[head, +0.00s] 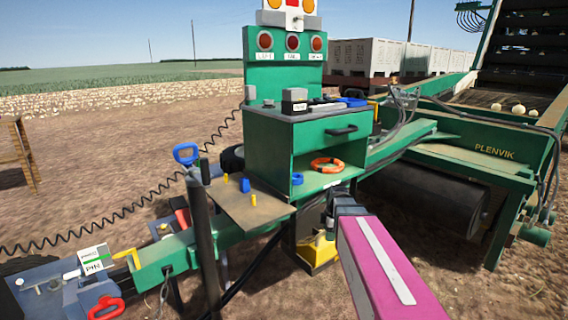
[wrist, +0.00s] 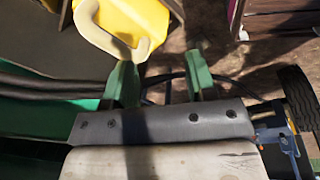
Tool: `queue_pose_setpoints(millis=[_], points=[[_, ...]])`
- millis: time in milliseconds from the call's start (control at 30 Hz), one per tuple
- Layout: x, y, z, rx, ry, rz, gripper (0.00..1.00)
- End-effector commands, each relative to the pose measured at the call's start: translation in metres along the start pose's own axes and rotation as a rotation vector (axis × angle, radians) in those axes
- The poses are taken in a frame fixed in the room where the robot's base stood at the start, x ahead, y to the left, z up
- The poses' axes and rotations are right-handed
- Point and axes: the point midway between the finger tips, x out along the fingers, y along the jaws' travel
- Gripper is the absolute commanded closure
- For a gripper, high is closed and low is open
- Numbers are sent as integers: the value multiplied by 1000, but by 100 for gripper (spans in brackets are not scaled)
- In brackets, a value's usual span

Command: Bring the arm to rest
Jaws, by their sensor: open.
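My magenta arm (head: 385,260) with a white stripe reaches in from the lower right in the head view. Its far end is beside the green machine's cabinet, and my gripper's fingers cannot be made out there. In the wrist view my gripper (wrist: 162,82) has its two green fingers wide apart. No object sits between them; soil and dark cables show behind. A yellow object with a pale curved handle (wrist: 130,50) is just beyond the left finger, and I cannot tell whether they touch. A yellow object (head: 318,250) also shows below the cabinet in the head view.
The green cabinet (head: 268,148) carries lamps, a drawer and an orange ring (head: 327,165) on its shelf. A brown side shelf (head: 250,212) and a dark post (head: 203,235) stand left of my arm. The roller (head: 430,195) is right. Bare soil lies at lower right.

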Motion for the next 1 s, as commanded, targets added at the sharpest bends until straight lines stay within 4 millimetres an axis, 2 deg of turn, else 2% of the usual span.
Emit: queue_pose_setpoints(millis=[33, 600, 800, 1000], points=[[6, -14, 0, 94, -5, -9, 49], [58, -121, 2, 1212, -114, -41, 49], [66, -144, 3, 1465, -146, -30, 49], [68, -149, 3, 1543, -155, -25, 49]])
